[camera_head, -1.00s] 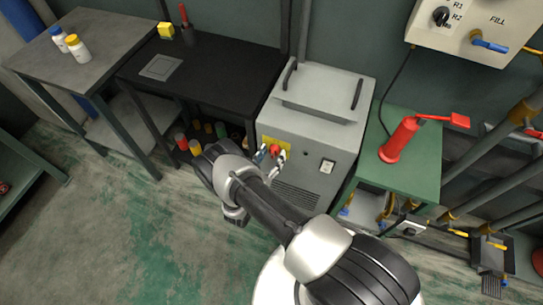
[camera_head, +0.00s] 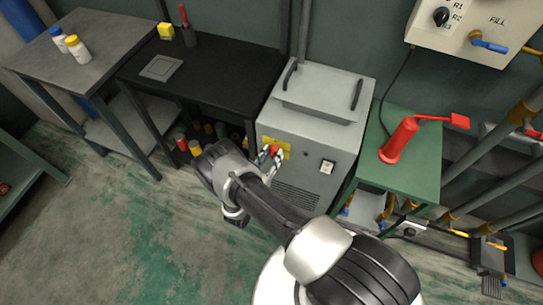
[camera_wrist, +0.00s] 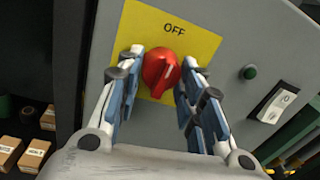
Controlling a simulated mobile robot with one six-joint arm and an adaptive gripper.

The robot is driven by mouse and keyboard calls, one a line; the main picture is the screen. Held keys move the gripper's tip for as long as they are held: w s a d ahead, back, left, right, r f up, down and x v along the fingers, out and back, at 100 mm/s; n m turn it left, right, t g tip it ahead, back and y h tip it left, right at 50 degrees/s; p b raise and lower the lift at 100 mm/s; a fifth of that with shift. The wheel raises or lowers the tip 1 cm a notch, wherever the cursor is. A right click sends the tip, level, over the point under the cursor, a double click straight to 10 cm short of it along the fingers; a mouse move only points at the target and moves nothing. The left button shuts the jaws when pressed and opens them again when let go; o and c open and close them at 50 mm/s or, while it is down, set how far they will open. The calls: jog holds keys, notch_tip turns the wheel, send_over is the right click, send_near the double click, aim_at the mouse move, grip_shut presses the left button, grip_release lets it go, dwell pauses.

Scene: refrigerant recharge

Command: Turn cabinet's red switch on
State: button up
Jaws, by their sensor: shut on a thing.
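The grey cabinet (camera_head: 322,138) stands between a black table and a green table. Its red switch (camera_wrist: 160,68) is a round knob on a yellow plate (camera_wrist: 204,44) marked OFF above the knob. The knob's raised ridge is tilted a little from upright in the wrist view. My gripper (camera_wrist: 163,70) is shut on the red switch, with one blue-padded finger on each side of it. In the head view, my gripper (camera_head: 269,157) is at the cabinet's front, and its fingers partly cover the switch (camera_head: 274,150).
A white rocker switch (camera_wrist: 276,104) and a green button (camera_wrist: 249,72) are right of the plate. The black table (camera_head: 215,65) is on the left. The floor at left is clear.

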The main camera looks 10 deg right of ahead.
jog(key=m, duration=0.4)
jog(key=shift+r+m, duration=0.1)
jog(key=shift+m, duration=0.2)
jog(key=m+y, duration=0.1)
jog(key=m, duration=0.3)
jog(key=shift+p, duration=0.3)
jog(key=m, duration=0.4)
jog(key=shift+r+p, duration=0.1)
jog(key=shift+p, duration=0.3)
jog(key=shift+m+y+p, duration=0.35)
jog(key=shift+m+y, duration=0.05)
jog(key=shift+m, duration=1.6)
jog(key=o, duration=1.1)
jog(key=shift+c, duration=0.2)
